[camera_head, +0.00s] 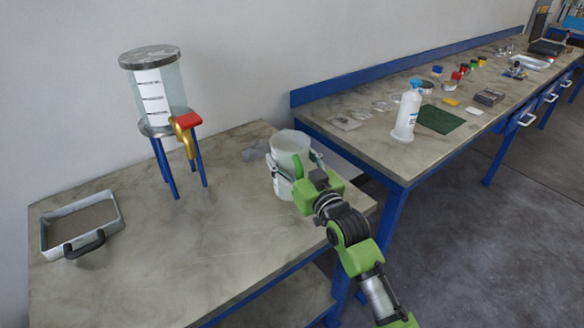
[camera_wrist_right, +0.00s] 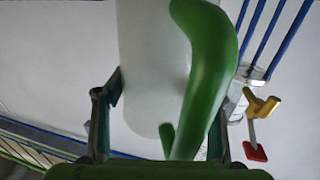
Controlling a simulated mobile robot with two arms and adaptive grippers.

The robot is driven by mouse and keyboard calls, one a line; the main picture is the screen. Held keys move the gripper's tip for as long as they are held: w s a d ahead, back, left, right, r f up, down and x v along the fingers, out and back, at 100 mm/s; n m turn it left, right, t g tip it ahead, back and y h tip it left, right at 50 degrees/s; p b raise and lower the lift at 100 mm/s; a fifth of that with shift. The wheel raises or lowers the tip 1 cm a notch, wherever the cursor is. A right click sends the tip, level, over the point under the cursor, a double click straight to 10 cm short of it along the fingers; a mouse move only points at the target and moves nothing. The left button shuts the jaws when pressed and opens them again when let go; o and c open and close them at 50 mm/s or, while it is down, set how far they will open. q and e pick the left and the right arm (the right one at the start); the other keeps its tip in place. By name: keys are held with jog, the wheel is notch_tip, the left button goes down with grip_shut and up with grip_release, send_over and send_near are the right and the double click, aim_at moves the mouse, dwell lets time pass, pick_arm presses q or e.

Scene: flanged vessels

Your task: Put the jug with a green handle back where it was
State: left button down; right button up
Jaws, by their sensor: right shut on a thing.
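The jug (camera_head: 289,143) is whitish and translucent, and stands upright over the right end of the near table. Its green handle (camera_head: 298,170) faces my right arm. My right gripper (camera_head: 287,168) is shut around the jug's body, one finger on each side. In the right wrist view, the jug (camera_wrist_right: 150,60) and its green handle (camera_wrist_right: 207,60) fill the space between the fingers of the gripper (camera_wrist_right: 160,112). I cannot tell whether the jug's base touches the table. My left gripper is out of view.
A clear flanged vessel (camera_head: 170,90) with a red-handled brass valve (camera_head: 186,130) stands on blue legs at the back of the near table (camera_head: 190,250). A grey tray (camera_head: 82,212) lies at left. The table between is clear. A white bottle (camera_head: 407,112) stands on the long bench.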

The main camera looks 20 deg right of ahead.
aim_at(292, 169)
jog(key=f, duration=0.3)
jog(key=shift+w+d, duration=0.3)
jog(key=shift+f, duration=0.4)
jog(key=shift+f, duration=0.1)
jog(key=o, duration=1.5)
jog(key=shift+c, duration=0.2)
